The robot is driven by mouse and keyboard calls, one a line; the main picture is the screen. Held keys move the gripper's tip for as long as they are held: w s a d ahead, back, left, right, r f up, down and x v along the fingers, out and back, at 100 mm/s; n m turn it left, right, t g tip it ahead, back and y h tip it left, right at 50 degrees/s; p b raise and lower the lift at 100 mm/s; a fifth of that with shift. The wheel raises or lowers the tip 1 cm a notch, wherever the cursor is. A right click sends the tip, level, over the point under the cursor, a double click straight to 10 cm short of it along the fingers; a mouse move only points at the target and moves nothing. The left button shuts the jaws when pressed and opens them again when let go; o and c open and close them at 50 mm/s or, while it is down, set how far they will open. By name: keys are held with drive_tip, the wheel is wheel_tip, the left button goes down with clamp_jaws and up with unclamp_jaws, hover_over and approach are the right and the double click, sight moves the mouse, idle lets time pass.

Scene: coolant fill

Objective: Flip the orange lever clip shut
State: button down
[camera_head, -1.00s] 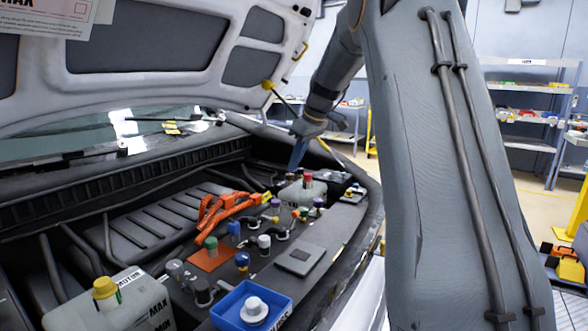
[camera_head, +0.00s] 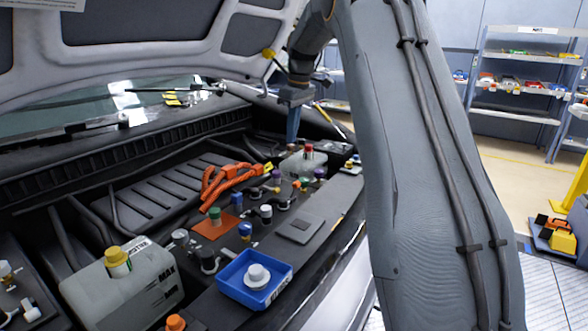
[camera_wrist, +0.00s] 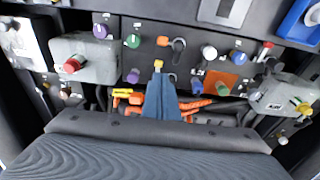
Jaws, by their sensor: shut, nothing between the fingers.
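My gripper (camera_head: 292,140) points down over the far right of the engine bay, its blue fingers shut and empty. In the wrist view the fingers (camera_wrist: 158,76) reach up from the bottom, their tips just below a small yellow piece. A small orange part (camera_wrist: 163,41) beside a dark ring fitting lies beyond the tips and looks like the lever clip; it is too small to tell its position. In the head view a small orange part (camera_head: 304,181) shows among the caps. I cannot tell whether the fingers touch anything.
Orange cables (camera_head: 232,175) lie left of the gripper. A pale tank with a red cap (camera_head: 309,150) stands close by. A blue tray (camera_head: 240,292) and a yellow-capped reservoir (camera_head: 118,262) are in front. The raised hood (camera_head: 160,70) hangs above.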

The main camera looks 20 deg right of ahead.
drive_tip(key=p, duration=0.2)
hover_over(296, 182)
drive_tip(key=w+a, duration=0.2)
drive_tip(key=w, duration=0.1)
wheel_tip(296, 182, down, 10)
drive_tip(key=shift+s+d+f+p, duration=0.65)
drive_tip(key=shift+s+f, duration=0.15)
drive_tip(key=shift+f, duration=0.15)
drive_tip(key=shift+s+d+f, duration=0.2)
drive_tip(key=shift+s+f, duration=0.05)
drive_tip(key=shift+f, duration=0.4)
drive_tip(key=shift+s, duration=0.1)
drive_tip(key=shift+s+d, duration=0.15)
drive_tip(key=shift+d, duration=0.05)
drive_tip(key=shift+t, duration=0.3)
